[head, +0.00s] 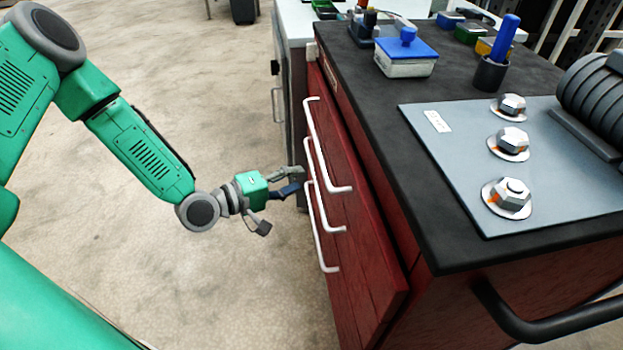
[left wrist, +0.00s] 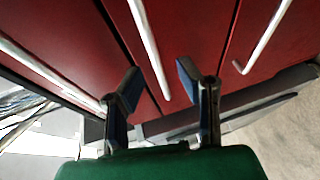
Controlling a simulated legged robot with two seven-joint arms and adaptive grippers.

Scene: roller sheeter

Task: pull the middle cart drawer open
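The red cart (head: 440,315) has several drawer fronts with pale bar handles on its left side. The middle handle (head: 322,218) sits between the upper handle (head: 318,150) and the lower handle (head: 314,232). My left gripper (head: 297,179) is open and empty, just left of the handles. In the left wrist view, its two fingers (left wrist: 158,82) are spread, and the near end of the middle handle (left wrist: 146,38) shows between them. The other two handles lie outside the fingers. I cannot tell how far the fingertips are from the bar. My right gripper is not in view.
The black cart top (head: 450,225) carries a grey plate (head: 465,145) with hex knobs, a blue-lidded box (head: 405,62) and a dark cup (head: 490,73). A black rail (head: 550,328) runs along the cart's near end. The floor (head: 240,290) left of the cart is clear.

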